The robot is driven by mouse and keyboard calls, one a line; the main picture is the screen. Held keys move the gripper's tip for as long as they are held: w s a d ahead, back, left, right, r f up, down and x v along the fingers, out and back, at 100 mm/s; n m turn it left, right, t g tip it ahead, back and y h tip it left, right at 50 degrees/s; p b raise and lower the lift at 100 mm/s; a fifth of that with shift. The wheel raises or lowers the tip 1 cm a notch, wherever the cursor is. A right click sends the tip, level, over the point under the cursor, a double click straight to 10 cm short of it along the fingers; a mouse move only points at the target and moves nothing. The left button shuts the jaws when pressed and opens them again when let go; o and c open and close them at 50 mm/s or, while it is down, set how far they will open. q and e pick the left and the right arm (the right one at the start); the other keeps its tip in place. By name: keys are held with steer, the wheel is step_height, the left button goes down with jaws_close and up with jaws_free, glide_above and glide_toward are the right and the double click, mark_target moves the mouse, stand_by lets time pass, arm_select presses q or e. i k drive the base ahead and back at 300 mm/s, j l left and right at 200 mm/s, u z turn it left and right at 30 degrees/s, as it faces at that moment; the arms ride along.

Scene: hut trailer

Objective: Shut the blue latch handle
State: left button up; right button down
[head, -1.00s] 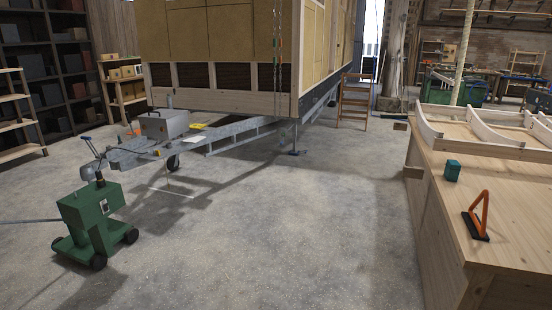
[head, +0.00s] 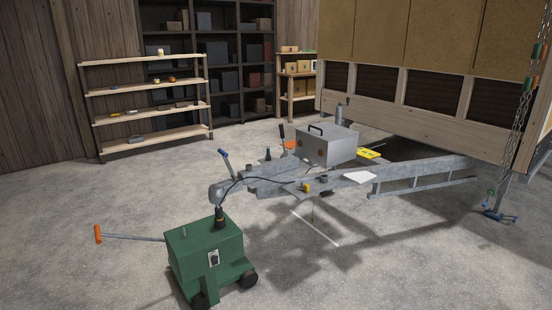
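The blue latch handle (head: 223,153) is a small lever with a blue grip. It stands up, tilted to the left, above the front end of the grey trailer coupling (head: 222,190). Its lower end is small in the picture, and I cannot make out how it joins the coupling. Neither of my grippers shows in the head view, so nothing of mine is seen touching the handle.
A green wheeled trailer mover (head: 207,255) stands in front of the coupling, its orange-tipped bar (head: 130,237) reaching left. A metal box (head: 328,146) sits on the drawbar. Shelves (head: 150,103) line the wall. Concrete floor (head: 90,200) is clear on the left.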

mark_target(225, 155)
steer(key=i+u, duration=0.2)
steer(key=i, duration=0.3)
steer(key=i+u, duration=0.25)
steer(key=i, duration=0.25)
steer(key=i+l+u, duration=0.2)
steer(key=i, duration=0.3)
steer(key=i+l+u, duration=0.2)
steer(key=i, duration=0.3)
steer(key=i+l+u, duration=0.2)
steer(key=i, duration=0.25)
steer(key=i+l+u, duration=0.25)
steer(key=i+l, duration=0.1)
steer(key=i, duration=0.1)
